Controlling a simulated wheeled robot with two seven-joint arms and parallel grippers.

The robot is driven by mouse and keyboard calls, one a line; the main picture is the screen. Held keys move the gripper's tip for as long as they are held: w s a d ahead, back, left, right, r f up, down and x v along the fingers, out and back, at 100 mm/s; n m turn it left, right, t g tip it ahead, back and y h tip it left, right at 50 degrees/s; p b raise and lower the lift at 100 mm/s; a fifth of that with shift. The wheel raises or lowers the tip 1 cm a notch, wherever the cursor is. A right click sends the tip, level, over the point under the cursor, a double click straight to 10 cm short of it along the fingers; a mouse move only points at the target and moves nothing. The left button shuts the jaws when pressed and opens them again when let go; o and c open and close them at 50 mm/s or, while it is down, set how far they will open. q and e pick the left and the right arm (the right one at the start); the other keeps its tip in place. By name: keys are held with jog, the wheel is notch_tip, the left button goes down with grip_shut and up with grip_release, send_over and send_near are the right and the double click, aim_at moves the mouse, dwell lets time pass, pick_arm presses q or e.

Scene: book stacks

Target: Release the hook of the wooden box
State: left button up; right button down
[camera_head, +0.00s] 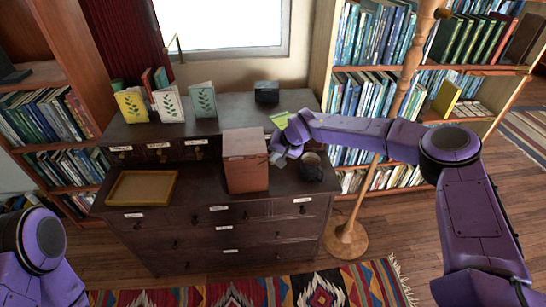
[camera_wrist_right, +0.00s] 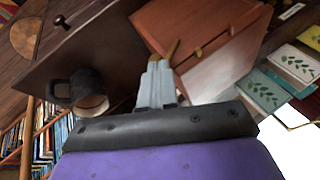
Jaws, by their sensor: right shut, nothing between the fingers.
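The wooden box (camera_head: 245,170) is reddish brown and stands upright on the dark cabinet. My right gripper (camera_head: 277,156) is beside the box's right side, shut and empty. In the right wrist view the box (camera_wrist_right: 198,22) fills the upper middle, and a small brass hook (camera_wrist_right: 172,49) shows on it, close to the shut fingertips of my right gripper (camera_wrist_right: 157,64). I cannot tell whether the fingertips touch the hook. The hook is too small to make out in the head view. My left gripper is out of view; only part of my left arm shows at lower left.
A dark mug (camera_head: 311,167) stands just right of my right gripper. An empty tray (camera_head: 142,188) lies left of the box. Three leaf-patterned cards (camera_head: 168,105) and a small black box (camera_head: 266,92) stand on the raised back shelf. A lamp pole (camera_head: 385,130) rises at right.

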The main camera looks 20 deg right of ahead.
jog(key=s+d+p+v, duration=0.1)
jog(key=p+v, duration=0.5)
jog(key=v, duration=0.2)
jog(key=shift+f, duration=0.2)
dwell(0.6)
jog(key=shift+d, duration=0.15)
